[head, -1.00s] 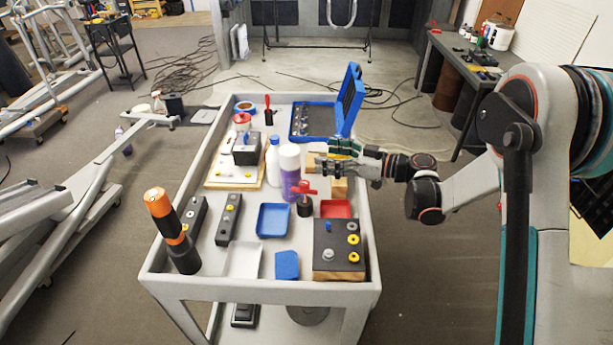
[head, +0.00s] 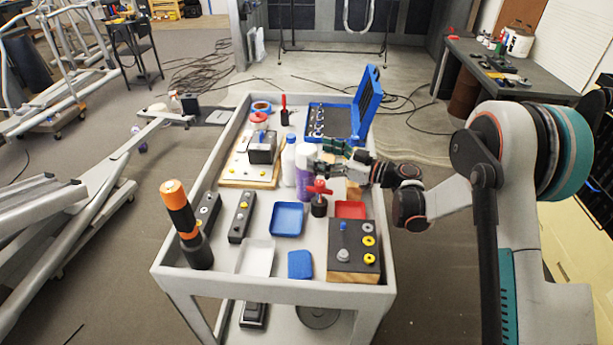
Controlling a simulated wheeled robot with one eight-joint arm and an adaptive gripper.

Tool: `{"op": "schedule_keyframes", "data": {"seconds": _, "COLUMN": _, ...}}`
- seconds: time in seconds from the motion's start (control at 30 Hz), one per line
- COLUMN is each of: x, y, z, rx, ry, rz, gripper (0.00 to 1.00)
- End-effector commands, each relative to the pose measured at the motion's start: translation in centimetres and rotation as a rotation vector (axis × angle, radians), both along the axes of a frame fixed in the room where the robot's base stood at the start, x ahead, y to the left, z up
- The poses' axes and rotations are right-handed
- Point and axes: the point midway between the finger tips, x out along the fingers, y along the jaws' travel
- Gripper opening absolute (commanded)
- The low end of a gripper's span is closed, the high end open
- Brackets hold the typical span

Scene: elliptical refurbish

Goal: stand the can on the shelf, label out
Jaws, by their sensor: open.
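A purple can with a white cap (head: 303,185) stands upright on the grey cart, right of the white bottle (head: 288,157). My gripper (head: 318,160) is open and reaches in from the right at the height of the can's upper part. Its fingertips overlap the can's right edge in the picture; I cannot tell whether they touch it. The can's lower part is partly hidden by a red-handled black item (head: 319,199). No label detail is readable. I cannot make out which surface is the shelf.
The grey cart (head: 158,268) is crowded: blue tray (head: 287,219), red tray (head: 350,210), black block with knobs (head: 355,248), orange-black flashlight-like tool (head: 186,222) and open blue case (head: 366,105). A workbench (head: 490,72) stands at the back right. Cables lie on the floor.

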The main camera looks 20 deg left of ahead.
Motion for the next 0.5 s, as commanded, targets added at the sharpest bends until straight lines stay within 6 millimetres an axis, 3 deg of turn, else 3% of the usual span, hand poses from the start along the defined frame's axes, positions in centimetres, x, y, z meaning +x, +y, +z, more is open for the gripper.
{"op": "schedule_keyframes", "data": {"seconds": 0.33, "x": 0.8, "y": 4.1, "z": -0.6, "rx": 0.000, "ry": 0.000, "rz": 0.001, "gripper": 0.78}}
{"op": "schedule_keyframes", "data": {"seconds": 0.5, "x": 1.0, "y": 5.0, "z": -0.3, "rx": 0.000, "ry": 0.000, "rz": 0.000, "gripper": 0.78}}
